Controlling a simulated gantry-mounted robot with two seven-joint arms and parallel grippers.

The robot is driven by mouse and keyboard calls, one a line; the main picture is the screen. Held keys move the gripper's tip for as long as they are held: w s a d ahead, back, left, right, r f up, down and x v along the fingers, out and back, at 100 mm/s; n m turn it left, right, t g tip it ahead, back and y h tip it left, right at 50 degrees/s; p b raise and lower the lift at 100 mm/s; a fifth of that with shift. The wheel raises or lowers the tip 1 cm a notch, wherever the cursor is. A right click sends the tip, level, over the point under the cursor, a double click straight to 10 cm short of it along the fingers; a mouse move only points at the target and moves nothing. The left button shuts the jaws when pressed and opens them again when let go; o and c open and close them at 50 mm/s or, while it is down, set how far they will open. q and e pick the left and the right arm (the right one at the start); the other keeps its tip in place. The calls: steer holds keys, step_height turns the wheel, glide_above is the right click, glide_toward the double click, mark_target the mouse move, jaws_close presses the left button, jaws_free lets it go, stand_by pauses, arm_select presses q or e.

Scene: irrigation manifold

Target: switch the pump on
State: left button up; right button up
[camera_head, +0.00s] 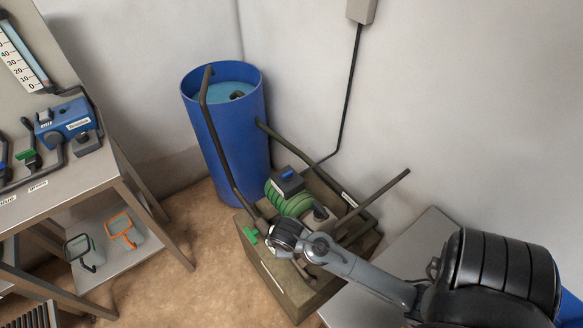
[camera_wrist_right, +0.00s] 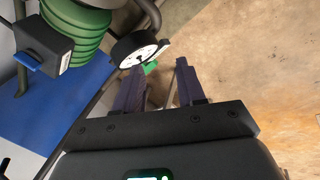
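The green ribbed pump (camera_head: 290,196) sits in the open olive box on the floor. On it is a dark switch box (camera_head: 287,182) with a small blue switch (camera_head: 287,174). In the right wrist view, the pump (camera_wrist_right: 77,30), its switch box (camera_wrist_right: 47,45) and the blue switch (camera_wrist_right: 27,62) show at the upper left, outside the fingers. My right gripper (camera_wrist_right: 160,66) is open, its fingers apart with nothing held. A round white-faced gauge (camera_wrist_right: 135,50) is just beyond the left finger. The switch is apart from the fingers. My left gripper is out of view.
A blue water barrel (camera_head: 228,140) stands behind the olive box (camera_head: 272,277); pipes rise from the box. A green valve handle (camera_head: 250,235) is at its left edge. A metal bench (camera_head: 70,178) with blue equipment stands left. Floor between is clear.

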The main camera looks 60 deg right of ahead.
steer(key=w+d+r+n+g+h+p, duration=0.15)
steer(key=w+d, duration=0.55)
steer(key=d, duration=0.7)
step_height(320, 180, up, 7)
steer(key=n+y+p, duration=0.3)
steer(key=n+y, duration=0.1)
steer(key=n, duration=0.2)
glide_above(287, 173)
steer(key=shift+g, duration=0.45)
step_height(287, 173, down, 11)
steer(key=b, duration=0.3)
steer(key=shift+s+r, duration=0.1)
steer(key=shift+r, duration=0.1)
jaws_close()
